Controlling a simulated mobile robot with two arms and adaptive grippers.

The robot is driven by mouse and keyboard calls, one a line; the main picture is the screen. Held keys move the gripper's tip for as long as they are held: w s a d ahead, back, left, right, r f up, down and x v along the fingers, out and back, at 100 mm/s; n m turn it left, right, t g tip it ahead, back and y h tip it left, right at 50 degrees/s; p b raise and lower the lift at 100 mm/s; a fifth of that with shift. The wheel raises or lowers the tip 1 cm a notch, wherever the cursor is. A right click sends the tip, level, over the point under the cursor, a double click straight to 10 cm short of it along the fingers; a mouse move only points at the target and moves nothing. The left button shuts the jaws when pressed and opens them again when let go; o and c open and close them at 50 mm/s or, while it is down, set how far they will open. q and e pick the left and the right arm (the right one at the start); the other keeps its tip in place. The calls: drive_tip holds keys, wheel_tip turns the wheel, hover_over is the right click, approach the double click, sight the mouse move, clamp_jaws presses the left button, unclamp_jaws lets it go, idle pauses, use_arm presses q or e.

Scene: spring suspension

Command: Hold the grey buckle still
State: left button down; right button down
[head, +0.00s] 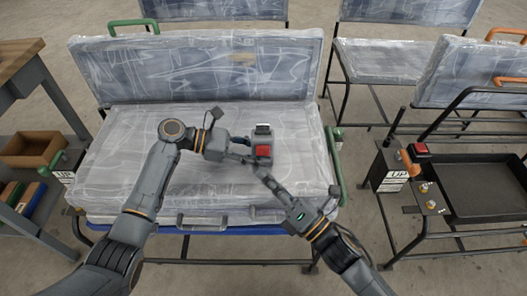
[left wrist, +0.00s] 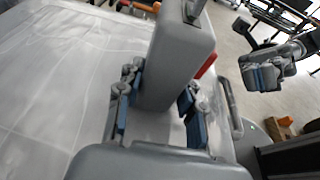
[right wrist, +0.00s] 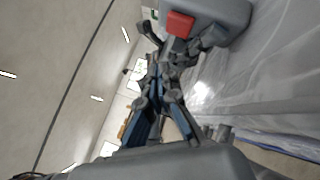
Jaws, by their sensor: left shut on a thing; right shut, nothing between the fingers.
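The grey buckle (head: 260,137) has a red button on its near face and a dark slot piece at its top. My left gripper (head: 248,150) is shut on the buckle from the left. In the left wrist view the buckle (left wrist: 178,65) stands between its blue-padded fingers (left wrist: 155,108). My right gripper (head: 262,174) is shut and empty, just below and in front of the buckle. In the right wrist view its fingertips (right wrist: 160,70) come close to the buckle (right wrist: 228,12); I cannot tell whether they touch it.
The wrapped seat (head: 120,140) has a green handle (head: 335,165) at its right. A workbench with a wooden bin (head: 32,148) stands at left. At right are a black tray (head: 485,190) and another red-buttoned buckle (head: 420,149). More wrapped seats stand behind.

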sight(256, 151)
drive_tip(key=shift+w, duration=1.8)
drive_tip(key=shift+w, duration=0.15)
drive_tip(key=shift+w, duration=0.5)
idle(0.5)
drive_tip(key=shift+s, duration=0.7)
drive_tip(key=s, duration=0.6)
